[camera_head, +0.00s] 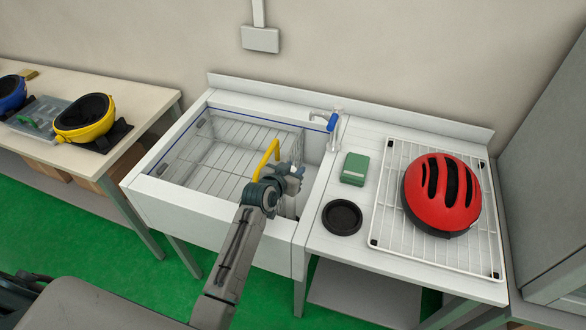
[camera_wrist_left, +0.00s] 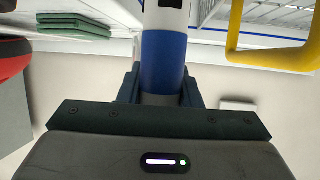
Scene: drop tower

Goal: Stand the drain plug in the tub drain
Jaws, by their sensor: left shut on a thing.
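My left gripper (camera_head: 288,177) is over the right part of the white tub (camera_head: 205,217). In the left wrist view its fingers (camera_wrist_left: 161,90) are shut on a blue and white tube, which I take to be the drain plug (camera_wrist_left: 164,60). In the head view the gripper mostly hides it. A yellow bent bar (camera_head: 264,157) shows just left of the gripper; it also shows at the right of the wrist view (camera_wrist_left: 262,55). I cannot make out the tub drain. My right gripper is not in view.
A tap (camera_head: 331,121) stands at the tub's back right. A yellow helmet (camera_head: 84,118) is on the left table. The tub's left half looks clear.

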